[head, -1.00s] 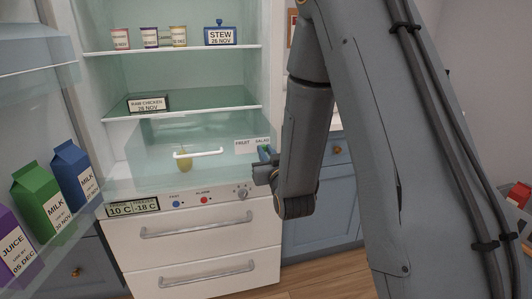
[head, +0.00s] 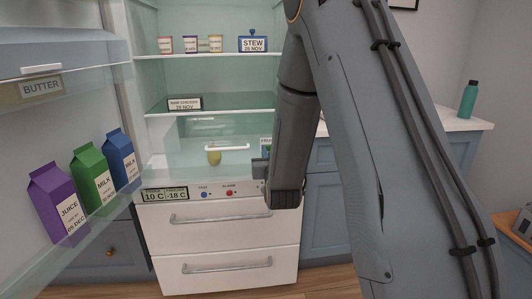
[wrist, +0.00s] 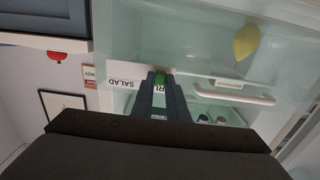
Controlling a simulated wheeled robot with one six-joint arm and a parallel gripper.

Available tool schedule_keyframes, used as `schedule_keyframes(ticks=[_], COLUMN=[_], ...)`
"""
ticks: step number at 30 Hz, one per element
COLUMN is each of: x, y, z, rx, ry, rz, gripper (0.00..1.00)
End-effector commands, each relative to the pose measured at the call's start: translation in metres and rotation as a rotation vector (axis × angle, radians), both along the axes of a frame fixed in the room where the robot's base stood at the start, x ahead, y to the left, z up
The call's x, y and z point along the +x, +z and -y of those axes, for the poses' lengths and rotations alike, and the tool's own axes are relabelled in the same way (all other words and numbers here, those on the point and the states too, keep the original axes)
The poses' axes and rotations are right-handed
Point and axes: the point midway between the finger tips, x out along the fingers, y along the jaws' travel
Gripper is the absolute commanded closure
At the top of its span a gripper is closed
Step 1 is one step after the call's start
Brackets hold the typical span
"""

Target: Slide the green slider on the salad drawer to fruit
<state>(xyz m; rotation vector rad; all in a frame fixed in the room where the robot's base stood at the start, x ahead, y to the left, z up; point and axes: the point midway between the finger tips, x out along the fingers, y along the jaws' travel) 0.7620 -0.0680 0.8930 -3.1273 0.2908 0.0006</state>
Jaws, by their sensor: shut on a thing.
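The clear salad drawer (head: 188,162) sits low in the open fridge, with a white handle (head: 227,147) and a yellow-green fruit (head: 214,156) behind its front. In the wrist view the green slider (wrist: 160,77) is between the fingertips of my gripper (wrist: 161,82), which is shut on it. The label's SALAD word (wrist: 124,83) lies to the left there, upside down. The fingers cover part of the FRUIT word, and the slider is at that end. In the head view my gripper (head: 264,153) is at the drawer's right side, and my arm hides most of the label.
The fridge door at left holds milk cartons (head: 91,175) and a juice carton (head: 58,205). A control panel with knobs (head: 205,193) is below the drawer. Shelves above carry a raw chicken pack (head: 184,104), pots and a stew box (head: 253,42).

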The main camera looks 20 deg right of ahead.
Motion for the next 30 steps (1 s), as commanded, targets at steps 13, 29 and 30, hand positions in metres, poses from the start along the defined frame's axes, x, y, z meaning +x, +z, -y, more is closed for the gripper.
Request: schedule_keyframes(ticks=[13,29,30], x=[0.0,-0.063,-0.067], y=[0.0,0.0,0.0], z=[-0.002,-0.015,-0.016], rx=[0.0,0.0,0.0], ry=[0.005,0.009,0.009], rz=[0.001,0.0,0.0], gripper=[0.67,0.67,0.67])
